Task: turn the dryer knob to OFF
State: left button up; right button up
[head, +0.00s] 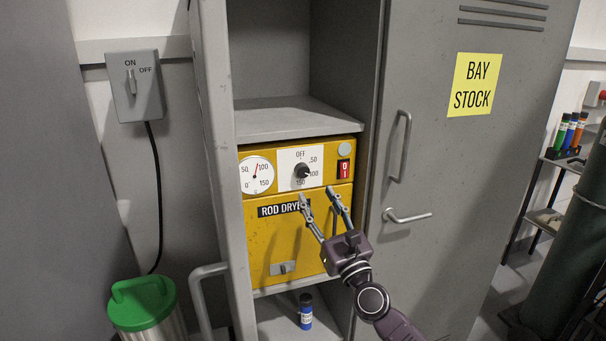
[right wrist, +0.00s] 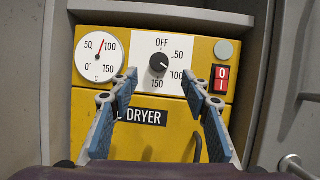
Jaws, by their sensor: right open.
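The yellow rod dryer (head: 262,240) sits in a locker bay. Its black dryer knob (head: 302,171) is on a white dial plate marked OFF at the top, then 50, 100 and 150. The knob also shows in the right wrist view (right wrist: 158,63), with its white mark pointing to the lower right, toward 100. My right gripper (head: 318,198) is open and empty, in front of the dryer and just below the knob. In the right wrist view its two blue-padded fingers (right wrist: 159,84) stand apart below the knob, not touching it. My left gripper is not in view.
A gauge (head: 257,175) is left of the knob, and a red switch (head: 344,170) is right of it. A shelf (head: 290,120) is above the dryer. The open locker door (head: 450,180) with handles stands close on the right. A blue bottle (head: 306,312) stands below.

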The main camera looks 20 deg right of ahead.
aim_at(304, 173)
jog(key=shift+p+x, duration=0.35)
jog(key=shift+x, duration=3.25)
jog(key=shift+r, duration=0.1)
jog(key=shift+a, duration=0.1)
jog(key=c, duration=1.2)
jog(key=shift+o, duration=0.2)
